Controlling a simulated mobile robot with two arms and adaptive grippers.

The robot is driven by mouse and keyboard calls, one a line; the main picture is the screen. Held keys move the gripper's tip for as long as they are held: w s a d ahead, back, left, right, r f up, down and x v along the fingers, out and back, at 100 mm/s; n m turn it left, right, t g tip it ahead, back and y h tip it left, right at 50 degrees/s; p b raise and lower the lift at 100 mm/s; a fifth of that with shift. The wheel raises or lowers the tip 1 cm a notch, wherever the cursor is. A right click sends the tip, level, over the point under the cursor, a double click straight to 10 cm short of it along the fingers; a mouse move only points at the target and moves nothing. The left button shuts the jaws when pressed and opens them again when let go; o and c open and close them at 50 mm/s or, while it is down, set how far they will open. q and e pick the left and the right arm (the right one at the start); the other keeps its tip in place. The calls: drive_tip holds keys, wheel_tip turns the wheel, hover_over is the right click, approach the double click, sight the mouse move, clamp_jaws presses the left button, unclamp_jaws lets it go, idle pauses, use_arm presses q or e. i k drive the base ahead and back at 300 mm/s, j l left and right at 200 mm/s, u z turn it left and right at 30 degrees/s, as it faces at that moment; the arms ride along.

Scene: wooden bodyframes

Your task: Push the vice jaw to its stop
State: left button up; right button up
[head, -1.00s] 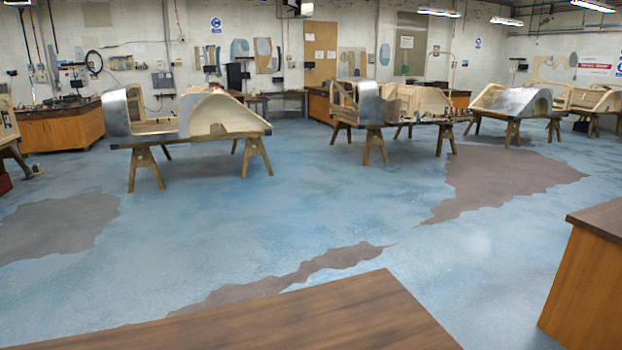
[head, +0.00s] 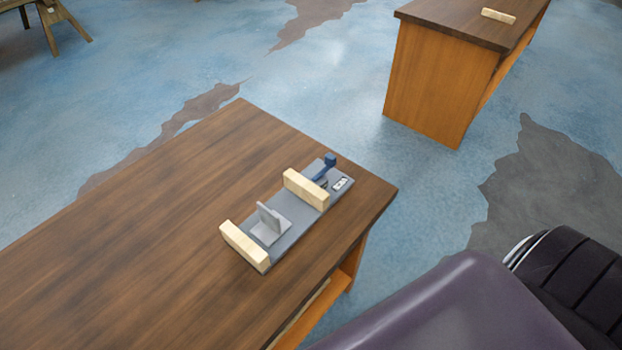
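A vice-like fixture with a flat grey base (head: 296,214) lies on the brown wooden table, near its right corner. One pale wooden block (head: 245,246) stands across its near-left end, and another pale wooden block (head: 306,189) stands across it towards the far right. A light grey L-shaped piece with an upright plate (head: 270,220) stands on the base between the blocks, closer to the near-left one. It looks like the jaw. A blue handle or lever (head: 325,168) rises behind the far block, beside a small white label (head: 341,184). Neither gripper is in view.
The wooden table (head: 150,240) is clear left of the fixture. A second wooden bench (head: 450,70) stands at the upper right with a pale block (head: 498,15) on top. Blue floor lies between. A smooth purple-grey surface and a dark ribbed part fill the lower right, probably mine.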

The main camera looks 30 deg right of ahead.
sight(313, 192)
drive_tip(key=k+l, duration=0.15)
drive_tip(key=k+l+z, duration=0.1)
drive_tip(key=z, duration=0.4)
drive_tip(key=k+l+z, duration=0.15)
drive_tip(key=z, duration=0.3)
